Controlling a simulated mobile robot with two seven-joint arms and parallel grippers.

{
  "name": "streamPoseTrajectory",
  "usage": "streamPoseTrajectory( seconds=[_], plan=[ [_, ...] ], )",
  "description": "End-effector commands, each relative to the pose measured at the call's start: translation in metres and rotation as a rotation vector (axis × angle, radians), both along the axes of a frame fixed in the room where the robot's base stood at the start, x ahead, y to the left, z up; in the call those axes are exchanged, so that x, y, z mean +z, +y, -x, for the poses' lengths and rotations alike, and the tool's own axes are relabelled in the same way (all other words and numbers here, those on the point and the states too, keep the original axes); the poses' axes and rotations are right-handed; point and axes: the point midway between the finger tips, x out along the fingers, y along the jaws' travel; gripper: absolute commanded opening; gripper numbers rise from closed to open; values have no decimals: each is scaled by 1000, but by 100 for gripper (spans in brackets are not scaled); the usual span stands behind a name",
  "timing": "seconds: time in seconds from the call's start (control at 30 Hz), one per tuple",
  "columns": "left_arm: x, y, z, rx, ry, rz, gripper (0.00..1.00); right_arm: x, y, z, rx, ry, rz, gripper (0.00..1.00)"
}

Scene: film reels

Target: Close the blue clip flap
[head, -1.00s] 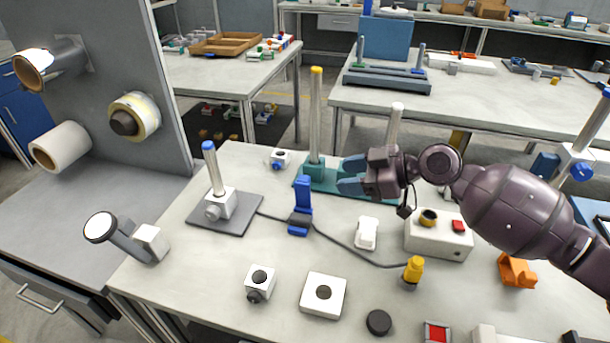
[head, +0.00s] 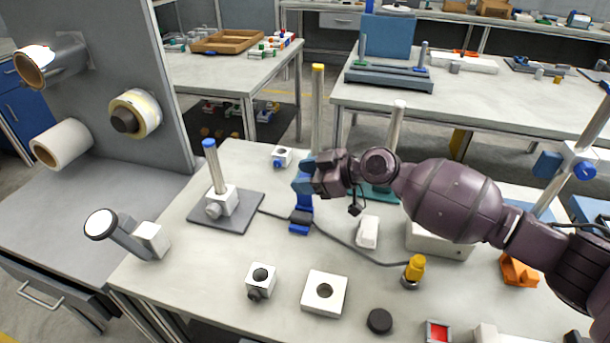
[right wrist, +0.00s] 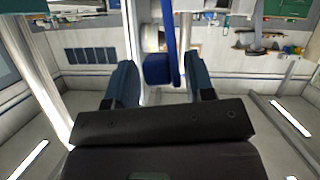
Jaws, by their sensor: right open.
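The blue clip (head: 300,228) sits on the bench over a dark cable. Its flap (head: 305,201) stands upright, so the clip is open. My right gripper (head: 303,175) is at the upper part of the flap in the head view and partly covers it. In the right wrist view, my right gripper (right wrist: 160,82) has its two fingers apart, with the blue flap (right wrist: 158,68) showing in the gap between them. I cannot tell whether a finger touches it. My left gripper is not in view.
A grey plate (head: 247,213) with a blue-capped post stands left of the clip. A yellow-capped post (head: 318,105) rises behind it. A white block (head: 368,232) and a yellow plug (head: 415,268) are to the right.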

Motion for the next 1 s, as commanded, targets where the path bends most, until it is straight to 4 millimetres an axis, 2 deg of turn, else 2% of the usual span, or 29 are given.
streamPoseTrajectory(
  seconds=[0.27,0.37,0.6,1.0],
  plan=[
    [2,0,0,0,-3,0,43,-1,1,0,0,0,0,49],
    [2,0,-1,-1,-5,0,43,-1,1,0,0,-1,0,37],
    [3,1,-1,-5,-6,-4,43,0,1,0,0,-1,0,0],
    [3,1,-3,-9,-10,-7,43,0,1,0,-1,-7,1,0]
  ],
)
